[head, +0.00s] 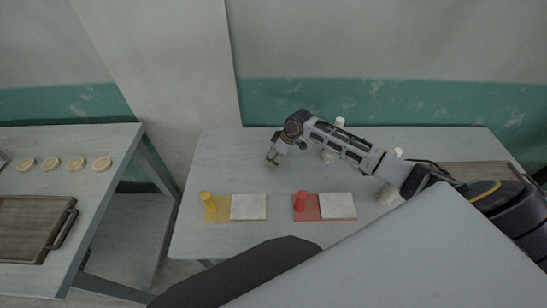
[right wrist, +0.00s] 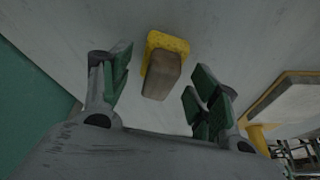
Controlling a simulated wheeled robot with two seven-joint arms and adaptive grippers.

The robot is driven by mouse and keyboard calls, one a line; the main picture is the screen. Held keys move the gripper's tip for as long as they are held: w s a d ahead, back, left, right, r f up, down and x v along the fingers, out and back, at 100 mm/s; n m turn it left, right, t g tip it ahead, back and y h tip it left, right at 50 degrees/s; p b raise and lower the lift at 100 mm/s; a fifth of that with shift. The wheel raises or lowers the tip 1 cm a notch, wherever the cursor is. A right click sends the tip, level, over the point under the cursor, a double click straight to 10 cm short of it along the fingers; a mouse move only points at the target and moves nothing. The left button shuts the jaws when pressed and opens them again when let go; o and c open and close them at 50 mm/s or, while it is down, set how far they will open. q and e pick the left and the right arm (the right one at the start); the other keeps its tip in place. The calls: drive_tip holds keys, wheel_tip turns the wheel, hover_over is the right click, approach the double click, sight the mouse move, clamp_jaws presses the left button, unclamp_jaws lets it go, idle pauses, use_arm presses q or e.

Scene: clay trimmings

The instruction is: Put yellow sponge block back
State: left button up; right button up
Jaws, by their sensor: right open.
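The yellow sponge block (right wrist: 180,45) shows in the right wrist view with a brown block-shaped part (right wrist: 161,76) on it. It lies on the grey table top, between and ahead of my right gripper's fingers. My right gripper (right wrist: 152,90) is open, with a gap on each side of the block. In the head view my right gripper (head: 273,158) points down over the back middle of the table, and it largely hides the sponge block there. My left gripper is not in view.
A yellow mat (head: 220,217) holds a yellow cylinder (head: 207,200) and a white tile (head: 248,206). A red mat (head: 310,215) holds a red cylinder (head: 300,200) and another white tile (head: 338,205). Small white items (head: 388,195) stand around my right arm. A second table (head: 100,205) is left.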

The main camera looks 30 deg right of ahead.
drive_tip(key=v, duration=1)
drive_tip(key=shift+r, duration=0.4)
drive_tip(key=shift+s+d, duration=0.1)
drive_tip(key=shift+d, duration=0.05)
